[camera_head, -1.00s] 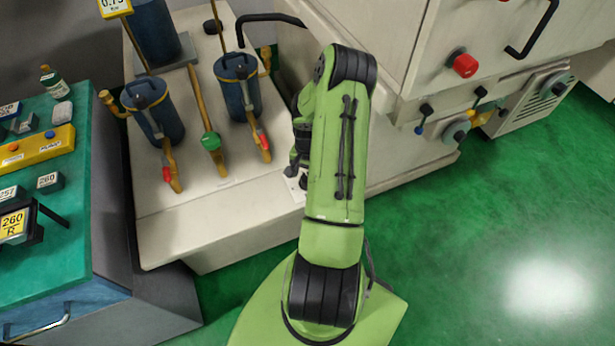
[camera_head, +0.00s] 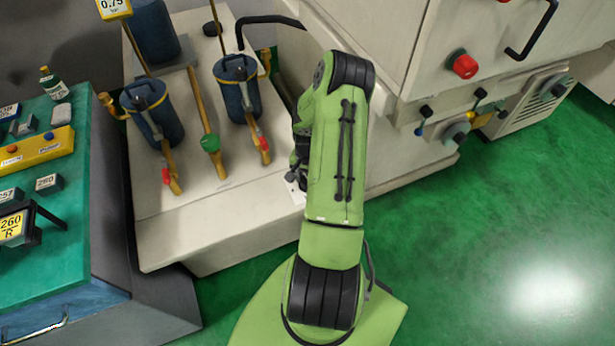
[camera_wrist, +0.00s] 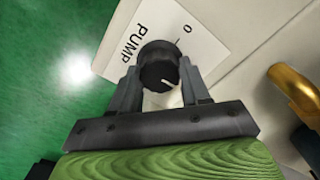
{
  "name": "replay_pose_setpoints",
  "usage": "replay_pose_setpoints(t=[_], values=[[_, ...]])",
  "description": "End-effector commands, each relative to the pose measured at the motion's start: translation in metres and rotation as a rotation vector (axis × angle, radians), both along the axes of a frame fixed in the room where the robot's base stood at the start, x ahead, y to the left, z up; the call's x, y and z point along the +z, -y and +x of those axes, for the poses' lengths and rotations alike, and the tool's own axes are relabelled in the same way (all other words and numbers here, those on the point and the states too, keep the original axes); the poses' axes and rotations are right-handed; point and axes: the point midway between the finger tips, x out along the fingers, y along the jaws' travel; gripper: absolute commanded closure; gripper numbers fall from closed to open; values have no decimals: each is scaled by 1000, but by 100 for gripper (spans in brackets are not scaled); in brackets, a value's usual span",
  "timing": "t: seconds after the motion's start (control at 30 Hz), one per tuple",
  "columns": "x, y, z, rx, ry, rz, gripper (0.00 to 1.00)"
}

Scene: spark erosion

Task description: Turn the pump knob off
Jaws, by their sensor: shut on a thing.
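The pump knob (camera_wrist: 159,68) is a black round knob with a white pointer line, on a white plate (camera_wrist: 205,52) marked "PUMP" and "0". In the wrist view my gripper (camera_wrist: 160,78) has one finger on each side of the knob and is shut on it. The pointer line faces toward the gripper's palm, slightly right, away from the "0" mark. In the head view my arm hides the knob, and only a corner of the white plate (camera_head: 295,192) shows beside the arm.
Blue filter canisters (camera_head: 150,112) and yellow pipes with a green valve handle (camera_head: 210,143) and red handles stand left of my arm on the pale tank top (camera_head: 190,215). A yellow pipe (camera_wrist: 296,92) is close at the right in the wrist view. A teal bench (camera_head: 75,235) is at far left.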

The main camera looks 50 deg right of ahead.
Motion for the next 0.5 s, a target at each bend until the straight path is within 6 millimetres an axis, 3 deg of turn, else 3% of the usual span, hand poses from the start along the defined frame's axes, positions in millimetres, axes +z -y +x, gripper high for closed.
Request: replay_pose_setpoints(t=[0.5], values=[[-1,0,1,356,0,-2,84]])
